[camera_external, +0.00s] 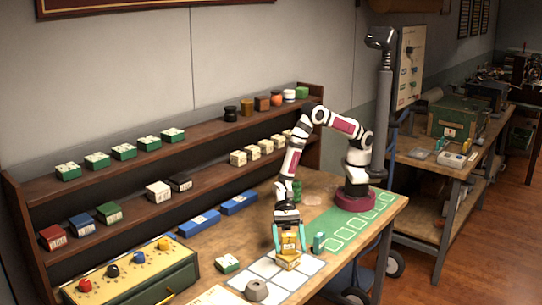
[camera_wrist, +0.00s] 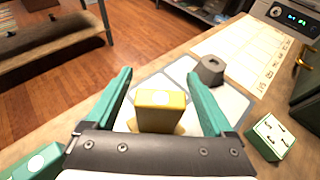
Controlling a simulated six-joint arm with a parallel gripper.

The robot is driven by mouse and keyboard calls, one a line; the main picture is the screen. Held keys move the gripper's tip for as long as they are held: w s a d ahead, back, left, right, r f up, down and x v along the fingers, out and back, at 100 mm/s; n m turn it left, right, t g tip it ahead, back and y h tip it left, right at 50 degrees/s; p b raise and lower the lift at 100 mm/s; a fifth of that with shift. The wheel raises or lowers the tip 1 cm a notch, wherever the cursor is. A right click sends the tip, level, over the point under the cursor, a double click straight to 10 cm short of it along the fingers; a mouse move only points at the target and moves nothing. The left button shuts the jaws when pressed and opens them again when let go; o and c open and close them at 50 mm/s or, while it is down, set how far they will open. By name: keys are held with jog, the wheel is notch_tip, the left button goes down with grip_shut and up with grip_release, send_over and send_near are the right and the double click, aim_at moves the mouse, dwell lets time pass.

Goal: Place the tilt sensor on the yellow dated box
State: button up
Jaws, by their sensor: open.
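A small upright yellow block (camera_wrist: 160,108) with a white dot on top stands between my fingers; I take it as the tilt sensor, though no label names it. It also shows in the external view (camera_external: 289,240). It rests on a wider, low yellow box (camera_external: 288,262) with print on its side, which looks like the dated box and is mostly hidden in the wrist view. My gripper (camera_external: 289,249) points down over this stack. Its teal fingers (camera_wrist: 158,78) are open, one on each side of the block, with gaps visible in the wrist view.
A teal block (camera_external: 319,242) stands close right of the stack. A grey hex nut-like piece (camera_external: 257,290) and a green-white box (camera_external: 227,264) are to its left. A panel with coloured knobs (camera_external: 130,272) and loaded shelves (camera_external: 130,205) border the bench.

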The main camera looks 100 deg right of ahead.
jog(key=v, duration=1.2)
jog(key=s+d+r+n+g+h, duration=0.2)
jog(key=s+d+r+n, duration=0.35)
jog(key=r, duration=0.25)
jog(key=s+d+r+n+t+h, duration=0.1)
jog(key=s+d+n+h, duration=0.2)
jog(key=s+d, duration=0.4)
jog(key=s+d+r+n+h, duration=0.1)
jog(key=s+d+n+h, duration=0.3)
jog(key=d, duration=1)
jog(key=s+h, duration=0.2)
jog(key=s, duration=0.2)
jog(key=shift+s+d+t+h, duration=0.2)
jog(key=shift+t+h, duration=0.1)
jog(key=shift+t, duration=0.1)
